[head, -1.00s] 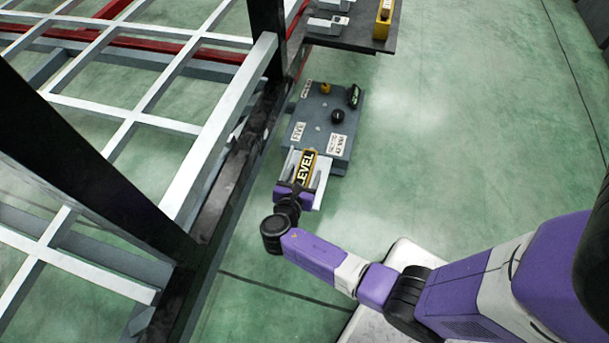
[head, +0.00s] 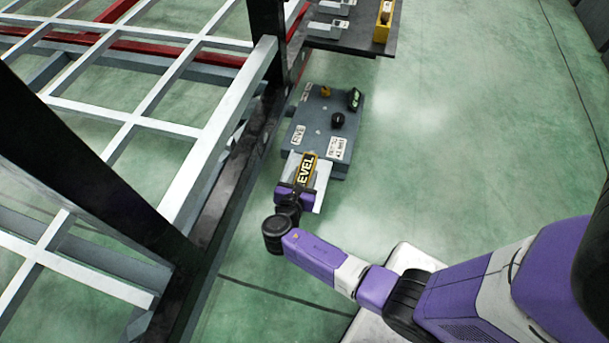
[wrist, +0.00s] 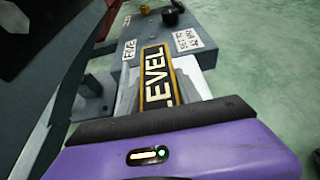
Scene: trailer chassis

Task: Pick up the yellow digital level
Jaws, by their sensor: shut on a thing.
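The yellow digital level (head: 306,168) is a small yellow-edged block with a dark face lettered LEVEL. In the wrist view the level (wrist: 158,78) stands out ahead of my purple gripper (wrist: 158,112), and the first letter is partly covered.
The grey bench (head: 315,118) carries a dark round knob (head: 337,120), a small yellow piece (head: 325,91), a dark green-lit item (head: 354,98) and white labels. The white and black trailer frame (head: 190,140) runs close on the left. A dark shelf (head: 350,38) stands beyond. Open green floor lies right.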

